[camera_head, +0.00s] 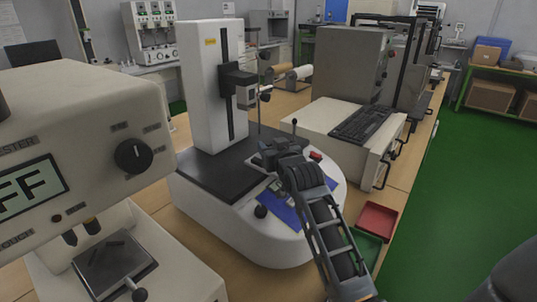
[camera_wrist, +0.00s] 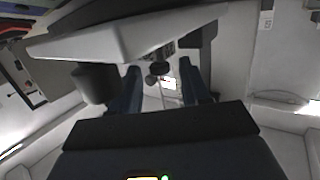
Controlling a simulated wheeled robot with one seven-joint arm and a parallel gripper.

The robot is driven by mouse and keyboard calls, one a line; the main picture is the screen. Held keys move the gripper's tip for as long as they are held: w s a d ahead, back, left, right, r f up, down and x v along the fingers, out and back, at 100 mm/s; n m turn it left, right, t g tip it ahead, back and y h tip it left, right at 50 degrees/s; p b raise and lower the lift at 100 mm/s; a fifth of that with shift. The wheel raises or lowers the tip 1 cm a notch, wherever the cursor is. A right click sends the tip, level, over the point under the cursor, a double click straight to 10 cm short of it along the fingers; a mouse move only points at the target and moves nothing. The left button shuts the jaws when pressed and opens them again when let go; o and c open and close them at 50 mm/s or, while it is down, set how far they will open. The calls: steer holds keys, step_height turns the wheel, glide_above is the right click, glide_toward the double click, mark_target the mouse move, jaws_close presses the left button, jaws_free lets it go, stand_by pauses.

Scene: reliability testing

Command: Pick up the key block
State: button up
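My arm reaches over a white testing machine (camera_head: 285,250) with a tall column in the head view. My gripper (camera_head: 266,158) is above its dark base plate, near the foot of the column. In the wrist view, the two dark blue fingers of my gripper (camera_wrist: 162,88) stand apart. Dark round knobs and a small bright white patch show between or beyond them. Nothing is clearly held. I cannot make out the key block for certain. Small pale pieces (camera_head: 279,191) lie by the blue mat (camera_head: 318,203), partly hidden by my arm.
A tester with a display (camera_head: 75,165) stands close at the left. A red tray (camera_head: 376,220) and a green tray (camera_head: 367,249) lie right of my arm. A keyboard (camera_head: 361,124) rests on a white cabinet behind.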

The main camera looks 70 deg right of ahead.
jaws_close()
steer(key=shift+r, duration=0.15)
